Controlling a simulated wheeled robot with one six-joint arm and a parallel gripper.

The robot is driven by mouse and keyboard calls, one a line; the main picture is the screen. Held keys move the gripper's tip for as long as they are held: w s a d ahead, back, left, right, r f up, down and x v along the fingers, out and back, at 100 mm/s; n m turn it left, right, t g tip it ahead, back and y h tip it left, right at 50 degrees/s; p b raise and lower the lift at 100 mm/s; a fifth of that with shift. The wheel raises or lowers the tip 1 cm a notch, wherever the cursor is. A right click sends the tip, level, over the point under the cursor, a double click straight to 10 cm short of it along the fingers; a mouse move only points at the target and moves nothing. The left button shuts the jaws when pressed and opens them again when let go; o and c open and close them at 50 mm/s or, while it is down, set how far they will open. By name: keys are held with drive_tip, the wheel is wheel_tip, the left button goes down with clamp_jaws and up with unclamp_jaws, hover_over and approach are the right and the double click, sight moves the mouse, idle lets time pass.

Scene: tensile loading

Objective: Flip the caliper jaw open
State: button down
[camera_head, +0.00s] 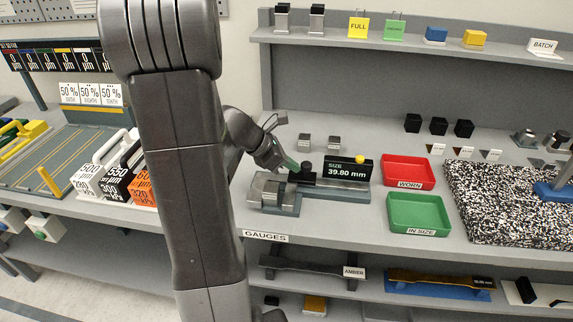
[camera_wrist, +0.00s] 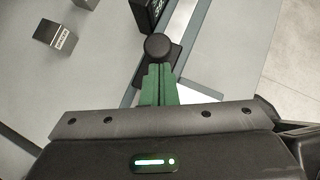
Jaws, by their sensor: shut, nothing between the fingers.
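The caliper gauge stands on the bench with a black display (camera_head: 347,172) that reads SIZE 39.80 mm; a yellow ball-like piece (camera_head: 360,159) sits on the display's top edge. The caliper's black round knob (camera_head: 306,166) is left of the display, and it also shows in the wrist view (camera_wrist: 159,47). My gripper (camera_head: 292,165) has green fingers, closed together and empty. In the wrist view, the fingertips (camera_wrist: 159,70) are right at the near side of the knob; I cannot tell whether they touch it. The jaw faces are mostly hidden.
A grey metal block (camera_head: 272,190) stands left of the gauge. Two small blocks (camera_head: 320,142) stand behind it. A red WORN tray (camera_head: 408,170) and a green IN SIZE tray (camera_head: 418,213) lie to the right. A speckled slab (camera_head: 500,200) is farther right.

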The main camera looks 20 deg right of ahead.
sight(305, 181)
drive_tip(key=shift+d, duration=0.1)
drive_tip(key=s+d, duration=0.2)
drive_tip(key=d, duration=0.1)
drive_tip(key=shift+s+d+b, duration=0.1)
drive_tip(key=shift+d+b, duration=0.05)
drive_tip(key=shift+b, duration=0.2)
idle(0.3)
